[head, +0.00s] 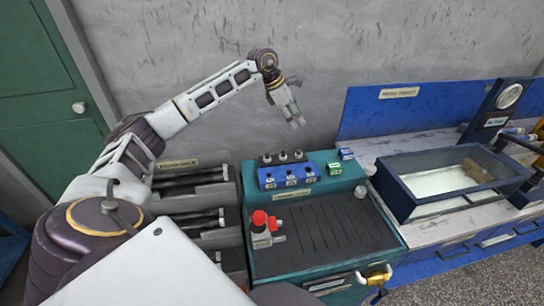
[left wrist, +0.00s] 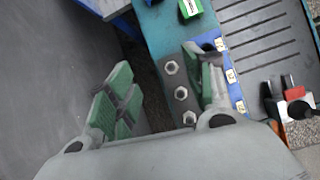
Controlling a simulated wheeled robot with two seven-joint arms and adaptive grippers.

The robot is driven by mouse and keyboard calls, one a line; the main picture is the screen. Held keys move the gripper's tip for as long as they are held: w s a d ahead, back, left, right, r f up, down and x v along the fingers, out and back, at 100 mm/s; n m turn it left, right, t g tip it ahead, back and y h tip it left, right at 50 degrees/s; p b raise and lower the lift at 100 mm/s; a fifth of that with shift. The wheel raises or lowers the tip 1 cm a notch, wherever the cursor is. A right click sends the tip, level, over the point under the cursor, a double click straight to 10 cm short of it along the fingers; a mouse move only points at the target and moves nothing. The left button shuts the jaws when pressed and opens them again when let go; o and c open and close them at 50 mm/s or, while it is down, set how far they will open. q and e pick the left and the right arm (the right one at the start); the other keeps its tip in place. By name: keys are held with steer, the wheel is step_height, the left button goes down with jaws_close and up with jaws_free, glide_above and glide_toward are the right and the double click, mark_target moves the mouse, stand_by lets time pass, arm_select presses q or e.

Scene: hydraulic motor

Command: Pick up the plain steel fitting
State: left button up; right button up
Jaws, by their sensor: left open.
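Three steel fittings stand in a row on a dark strip at the back of the teal workbench. In the head view they are a left one (head: 267,158), a middle one (head: 283,156) and a right one (head: 298,155). The left wrist view also shows three hex-shaped steel fittings (left wrist: 181,93); I cannot tell which is the plain one. My left gripper (head: 296,118) is open and empty, above and behind the row. In the left wrist view the row shows between its spread green-padded fingers (left wrist: 160,88), nearer the right finger. My right gripper is not in view.
A blue block (head: 290,180) with white labels stands just in front of the fittings. A red-capped valve (head: 262,225) stands on the bench's black ribbed mat (head: 330,225). Small green (head: 334,168) and blue (head: 346,154) boxes are right of the row. A glass-walled blue tank (head: 400,200) is farther right.

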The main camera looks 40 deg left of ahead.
arm_select(q)
steer(key=s+a+f+m+g+y, duration=0.2)
steer(key=s+a, duration=0.1)
steer(key=m+g+y, duration=0.2)
steer(key=g, duration=0.1)
glide_above(267, 154)
steer(key=shift+d+f, duration=0.1)
steer(key=shift+f, duration=0.2)
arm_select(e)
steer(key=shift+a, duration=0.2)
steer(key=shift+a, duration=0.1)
arm_select(q)
step_height(267, 154, down, 8)
steer(key=shift+f, duration=0.3)
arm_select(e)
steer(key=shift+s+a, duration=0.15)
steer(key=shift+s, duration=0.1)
